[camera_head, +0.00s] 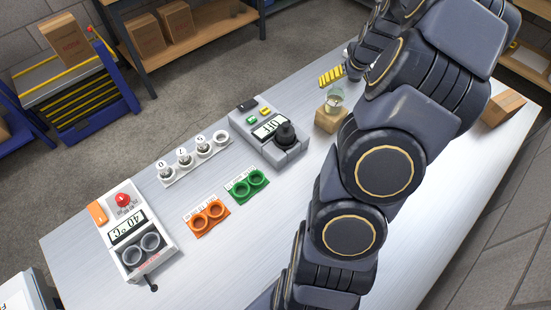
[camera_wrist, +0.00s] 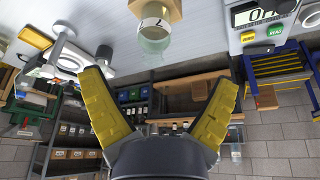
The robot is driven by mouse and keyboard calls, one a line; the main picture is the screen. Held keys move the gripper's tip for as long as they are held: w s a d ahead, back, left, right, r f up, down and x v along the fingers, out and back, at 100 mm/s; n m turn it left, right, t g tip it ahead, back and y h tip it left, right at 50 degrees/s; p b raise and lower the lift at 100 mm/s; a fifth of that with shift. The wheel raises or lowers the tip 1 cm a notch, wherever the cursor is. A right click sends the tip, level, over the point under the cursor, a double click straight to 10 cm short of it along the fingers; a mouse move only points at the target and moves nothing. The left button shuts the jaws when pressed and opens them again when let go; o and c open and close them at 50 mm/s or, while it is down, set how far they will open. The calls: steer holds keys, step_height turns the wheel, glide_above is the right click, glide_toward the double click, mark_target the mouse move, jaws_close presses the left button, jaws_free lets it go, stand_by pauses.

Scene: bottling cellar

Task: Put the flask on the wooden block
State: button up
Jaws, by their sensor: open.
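A small clear flask with a greenish tint (camera_head: 335,97) stands upright and appears to rest on top of the wooden block (camera_head: 328,122). The wrist view sees the scene upside down. There the flask (camera_wrist: 154,42), with a pale marked label, meets the block (camera_wrist: 168,9) at the top edge. My gripper (camera_wrist: 160,79) is open, its two yellow fingers spread wide with nothing between them. The flask lies beyond the fingertips, apart from them. In the head view my arm hides most of the gripper.
Left of the block stands a grey device with an OFF display (camera_head: 272,134). Further left are a numbered vial rack (camera_head: 190,165), green rings (camera_head: 246,185), orange rings (camera_head: 206,217) and a 40 °C heater (camera_head: 135,232). A cardboard box (camera_head: 503,108) is at right. Bare table lies in front.

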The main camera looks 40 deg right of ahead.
steer(key=w+a+r+n+y, duration=0.1)
steer(key=a+r, duration=0.2)
steer(key=a, duration=0.4)
steer(key=w+a+r+n+g+y, duration=0.1)
steer(key=w+a+r+n, duration=0.1)
steer(key=a, duration=0.6)
steer(key=w+a+r+n+y, duration=0.1)
steer(key=a+r, duration=0.2)
steer(key=a, duration=0.4)
steer(key=s+a+r+n+g, duration=0.2)
steer(key=s+a+r+g, duration=0.1)
steer(key=s+a, duration=1.4)
steer(key=shift+s+a+r+n+g+h, duration=0.15)
steer(key=shift+s+a+n+g+h, duration=0.2)
steer(key=shift+s+g, duration=0.5)
steer(key=shift+s, duration=0.1)
